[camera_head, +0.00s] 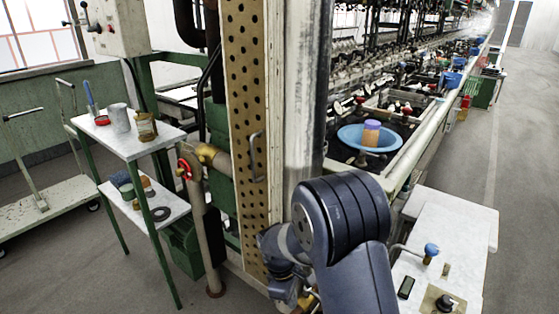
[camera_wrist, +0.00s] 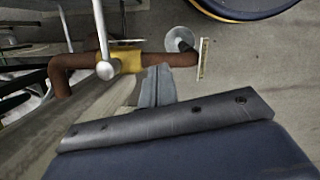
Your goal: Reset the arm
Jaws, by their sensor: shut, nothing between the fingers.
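My arm (camera_head: 345,220) is bent at the lower middle of the head view, in front of a pale metal post (camera_head: 300,100). Its wrist end points down at the bottom of that view, and the fingers cannot be made out there. In the wrist view my gripper (camera_wrist: 157,72) shows as two grey fingers close together, with nothing between them. Beyond the fingertips are a brown pipe (camera_wrist: 178,59) with a yellow fitting (camera_wrist: 127,58) and the grey floor.
A perforated beige panel (camera_head: 245,120) stands just left of my arm. A white shelf stand (camera_head: 125,146) with cans is at left. A blue basin (camera_head: 352,136) and a white-topped table (camera_head: 455,215) are at right. The aisle floor (camera_head: 525,180) is clear.

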